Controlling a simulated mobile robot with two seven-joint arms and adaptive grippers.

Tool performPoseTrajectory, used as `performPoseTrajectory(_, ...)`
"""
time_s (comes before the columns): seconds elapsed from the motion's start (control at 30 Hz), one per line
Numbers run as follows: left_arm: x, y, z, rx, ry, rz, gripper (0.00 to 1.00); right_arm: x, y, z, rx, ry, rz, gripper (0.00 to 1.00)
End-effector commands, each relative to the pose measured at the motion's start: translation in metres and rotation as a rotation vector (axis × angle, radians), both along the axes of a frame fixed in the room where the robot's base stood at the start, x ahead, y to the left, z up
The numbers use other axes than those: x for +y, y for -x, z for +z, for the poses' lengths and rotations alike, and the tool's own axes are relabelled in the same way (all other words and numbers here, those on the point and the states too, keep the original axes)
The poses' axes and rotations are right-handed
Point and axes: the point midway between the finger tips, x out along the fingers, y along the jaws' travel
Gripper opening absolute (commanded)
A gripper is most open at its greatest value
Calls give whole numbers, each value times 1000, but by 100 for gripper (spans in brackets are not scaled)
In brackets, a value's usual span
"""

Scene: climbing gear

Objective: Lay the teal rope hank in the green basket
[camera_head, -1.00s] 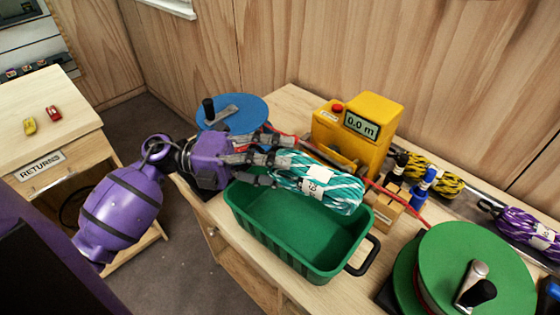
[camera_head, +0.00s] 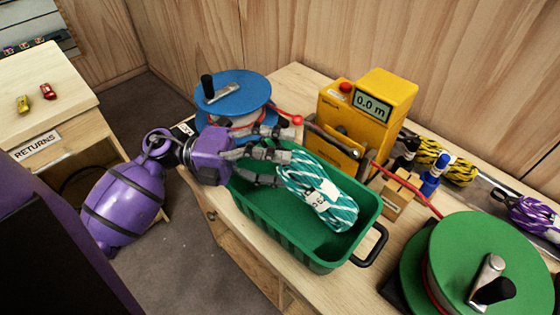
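The teal and white rope hank (camera_head: 338,207) with a white tag lies slanted within the green basket (camera_head: 300,253), its near end low toward the basket's right side. Its upper left end is beside the fingertips of my purple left gripper (camera_head: 280,158). The gripper reaches in from the left over the basket's left end. Its dark fingers look spread, the top one clear of the hank; whether the others still touch it is hard to see. Part of the basket's left rim is hidden by the gripper. My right gripper is not in view.
A blue reel (camera_head: 232,92) stands behind the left gripper and a yellow meter (camera_head: 368,112) behind the basket. A wooden block with bottles (camera_head: 398,196) and a green reel (camera_head: 485,262) stand to the right. A red rope runs behind the basket. Yellow and purple hanks lie at far right.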

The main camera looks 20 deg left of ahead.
Motion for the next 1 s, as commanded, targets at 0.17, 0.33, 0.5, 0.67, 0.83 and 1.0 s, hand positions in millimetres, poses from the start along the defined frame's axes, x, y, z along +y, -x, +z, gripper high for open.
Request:
performPoseTrajectory(0.17, 0, 0, 1, -1, 2, 0, 78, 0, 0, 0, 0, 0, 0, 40)
performPoseTrajectory(0.33, 0, 0, 1, -1, 0, 0, 78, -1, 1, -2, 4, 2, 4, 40)
performPoseTrajectory(0.5, 0, 0, 17, -4, -3, -2, 78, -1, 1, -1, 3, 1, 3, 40)
performPoseTrajectory(0.67, 0, 0, 49, -6, -4, -2, 78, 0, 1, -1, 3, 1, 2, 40)
performPoseTrajectory(0.83, 0, 0, 80, -3, -3, -2, 78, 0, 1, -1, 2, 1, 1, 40)
performPoseTrajectory(1.0, 0, 0, 97, -2, -1, 0, 78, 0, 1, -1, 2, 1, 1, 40)
